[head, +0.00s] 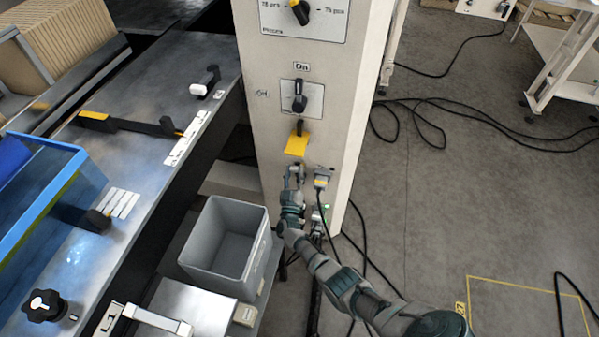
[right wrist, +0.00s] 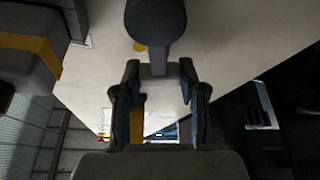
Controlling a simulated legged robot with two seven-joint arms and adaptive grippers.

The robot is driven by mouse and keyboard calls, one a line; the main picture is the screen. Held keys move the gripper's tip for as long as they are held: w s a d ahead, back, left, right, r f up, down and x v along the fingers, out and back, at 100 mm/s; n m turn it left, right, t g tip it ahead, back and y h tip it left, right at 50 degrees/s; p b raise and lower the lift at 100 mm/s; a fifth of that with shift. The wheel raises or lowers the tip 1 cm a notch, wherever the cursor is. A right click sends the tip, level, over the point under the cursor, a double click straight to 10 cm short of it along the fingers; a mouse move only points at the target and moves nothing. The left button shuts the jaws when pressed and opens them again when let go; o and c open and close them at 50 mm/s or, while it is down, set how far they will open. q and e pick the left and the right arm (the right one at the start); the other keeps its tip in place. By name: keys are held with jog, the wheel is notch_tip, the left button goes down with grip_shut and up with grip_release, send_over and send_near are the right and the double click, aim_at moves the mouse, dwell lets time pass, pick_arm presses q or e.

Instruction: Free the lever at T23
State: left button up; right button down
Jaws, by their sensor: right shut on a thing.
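My right gripper (head: 293,171) is at the column face, just below the tag. In the right wrist view, the gripper (right wrist: 159,82) is shut on a small pale piece (right wrist: 164,92), whose nature is unclear. A dark round-ended handle (right wrist: 155,20) on a grey stem reaches down to the fingertips. I cannot read a T23 mark. My left gripper is not in view.
A grey open bin (head: 226,244) stands left of my right arm. Connectors with cables (head: 321,181) are on the column just right of the gripper. A metal machine bed (head: 150,150) fills the left. Black cables lie on the floor at right.

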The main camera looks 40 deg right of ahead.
jog(key=n+y, duration=0.1)
jog(key=n, duration=0.1)
jog(key=w+a+n+y+p, duration=0.1)
jog(key=n, duration=0.1)
jog(key=f+n+t+y, duration=0.1)
jog(key=n, duration=0.1)
jog(key=shift+w+a, duration=0.35)
jog(key=shift+w, duration=0.05)
jog(key=n, duration=0.2)
jog(key=f+n+y+p, duration=0.1)
jog(key=shift+w+a+f+n, duration=0.1)
jog(key=shift+w+a+n, duration=0.2)
jog(key=shift+w+a, duration=0.05)
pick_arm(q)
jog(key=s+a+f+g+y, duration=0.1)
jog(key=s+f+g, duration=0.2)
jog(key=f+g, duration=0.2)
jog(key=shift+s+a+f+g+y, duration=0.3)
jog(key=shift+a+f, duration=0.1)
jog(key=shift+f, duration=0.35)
pick_arm(e)
jog(key=shift+w+a+f+n+y, duration=0.2)
jog(key=shift+f+n+y, duration=0.2)
jog(key=shift+n, duration=0.45)
jog(key=shift+w+a+f+n+y, duration=0.15)
jog(key=shift+f+n+y, duration=0.25)
jog(key=shift+n, duration=0.45)
pick_arm(q)
jog(key=shift+p, duration=0.3)
